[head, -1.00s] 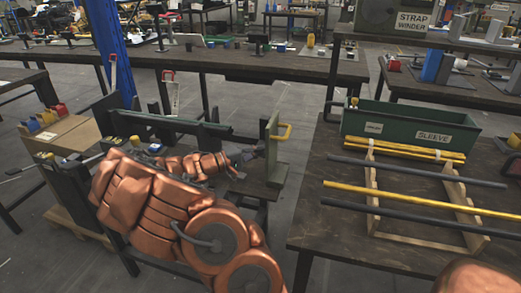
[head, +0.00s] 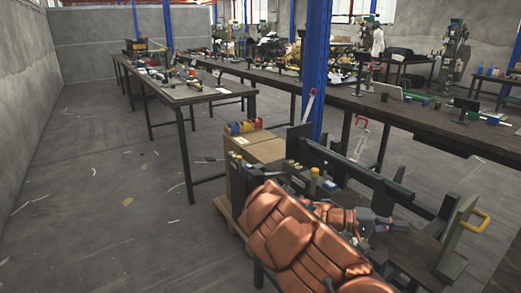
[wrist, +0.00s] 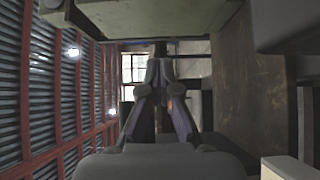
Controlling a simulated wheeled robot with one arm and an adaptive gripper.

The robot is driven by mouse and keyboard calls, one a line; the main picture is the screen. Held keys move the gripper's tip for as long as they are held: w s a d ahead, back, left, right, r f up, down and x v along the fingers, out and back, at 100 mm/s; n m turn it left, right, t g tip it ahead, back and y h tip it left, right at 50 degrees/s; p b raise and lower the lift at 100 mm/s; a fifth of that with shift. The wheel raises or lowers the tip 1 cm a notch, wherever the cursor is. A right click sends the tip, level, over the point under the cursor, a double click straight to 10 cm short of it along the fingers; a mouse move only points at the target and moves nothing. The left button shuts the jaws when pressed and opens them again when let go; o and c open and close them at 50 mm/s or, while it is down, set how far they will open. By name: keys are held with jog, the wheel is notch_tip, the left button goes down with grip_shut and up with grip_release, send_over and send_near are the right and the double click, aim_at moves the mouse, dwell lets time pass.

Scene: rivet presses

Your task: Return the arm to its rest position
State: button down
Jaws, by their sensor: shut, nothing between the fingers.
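My copper-coloured arm lies low in the head view, stretched across the bench-like press fixture. My gripper (head: 398,225) is at its right end, pointing right toward an upright green plate (head: 455,240) with a yellow handle (head: 476,219), and appears a little apart from it. In the wrist view my gripper's fingers (wrist: 161,68) come together at the tips, with nothing between them. A dark green horizontal beam (head: 350,170) of the fixture runs behind the arm.
Cardboard boxes (head: 258,150) topped with coloured bins stand left of the fixture. A blue column (head: 316,70) rises behind it, before a long dark workbench (head: 400,108). Another table (head: 200,92) stands at the back left. The floor at left is largely open.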

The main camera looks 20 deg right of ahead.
jog(key=s+a+r+m+t+y, duration=0.1)
jog(key=s+a+r+y, duration=0.2)
jog(key=s+a+y, duration=0.5)
jog(key=s+a+f+n+t+y, duration=0.2)
jog(key=s+a+n, duration=0.1)
jog(key=a, duration=0.8)
jog(key=s+a+f+n+t+y, duration=0.1)
jog(key=s+a+n+t+y, duration=0.15)
jog(key=a, duration=0.75)
jog(key=s+a+f+n+t+y, duration=0.2)
jog(key=s+a+y, duration=0.1)
jog(key=a, duration=0.8)
notch_tip(320, 180, up, 22)
jog(key=s+p, duration=0.1)
jog(key=p, duration=2)
jog(key=shift+s+d+r, duration=0.15)
jog(key=shift+s+r, duration=0.05)
jog(key=shift+r, duration=0.05)
jog(key=shift+d+t+h, duration=0.1)
jog(key=shift+t+h, duration=0.15)
